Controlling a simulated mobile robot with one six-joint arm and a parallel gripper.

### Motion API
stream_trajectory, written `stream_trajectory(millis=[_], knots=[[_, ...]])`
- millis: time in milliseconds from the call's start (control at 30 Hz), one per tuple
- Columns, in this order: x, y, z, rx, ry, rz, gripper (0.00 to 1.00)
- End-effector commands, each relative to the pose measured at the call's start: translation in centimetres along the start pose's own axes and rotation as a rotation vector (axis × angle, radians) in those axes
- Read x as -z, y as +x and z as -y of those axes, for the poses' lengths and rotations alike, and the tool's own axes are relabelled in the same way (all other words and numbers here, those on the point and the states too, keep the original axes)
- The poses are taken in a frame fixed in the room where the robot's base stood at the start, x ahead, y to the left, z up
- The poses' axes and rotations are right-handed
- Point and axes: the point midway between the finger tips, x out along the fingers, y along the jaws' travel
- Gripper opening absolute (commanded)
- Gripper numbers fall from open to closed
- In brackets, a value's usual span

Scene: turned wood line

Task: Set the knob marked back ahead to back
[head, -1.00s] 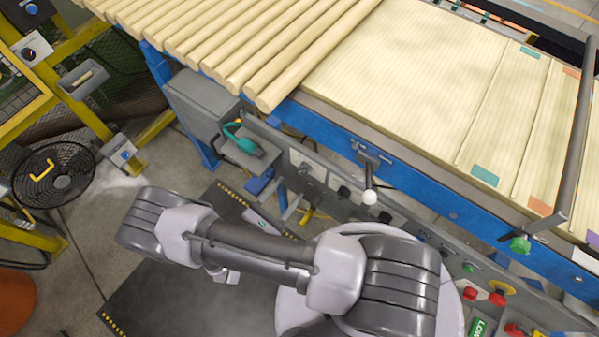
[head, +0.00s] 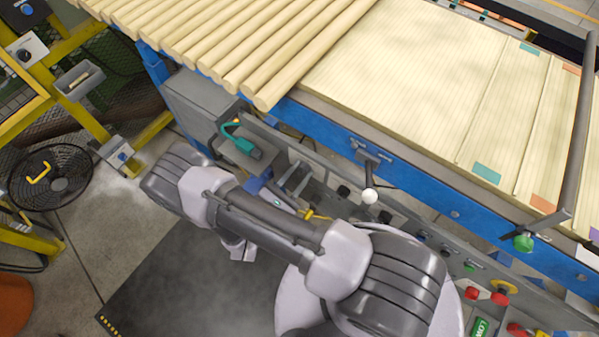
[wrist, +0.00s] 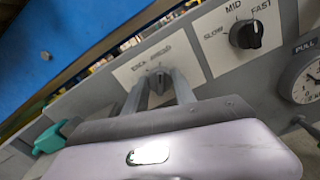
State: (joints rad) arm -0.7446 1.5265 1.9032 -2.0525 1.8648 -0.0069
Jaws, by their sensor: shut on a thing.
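The dark knob marked back ahead (wrist: 157,82) sits on a pale plate on the grey panel, with two small words above it, blurred in the wrist view. My gripper (wrist: 154,88) has its two grey fingers on either side of this knob and is shut on it. Which word the knob points at is too small to tell. In the head view my gripper (head: 297,178) reaches the panel below the wooden rods, and the knob is hidden by the fingers.
A slow-mid-fast knob (wrist: 246,34) is to the right of the gripped knob, then a round pull gauge (wrist: 305,78). A green-handled item (wrist: 55,135) is to the left. A white-balled lever (head: 370,196) juts from the blue conveyor frame.

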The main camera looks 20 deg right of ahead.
Motion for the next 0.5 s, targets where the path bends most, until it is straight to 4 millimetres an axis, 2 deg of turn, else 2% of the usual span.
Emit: stream_trajectory(millis=[267, 500], knots=[[0.05, -0.01, 0.02, 0.0, -0.031, 0.0, 0.0], [0.12, -0.01, 0.03, 0.0, -0.17, 0.0, 0.0]])
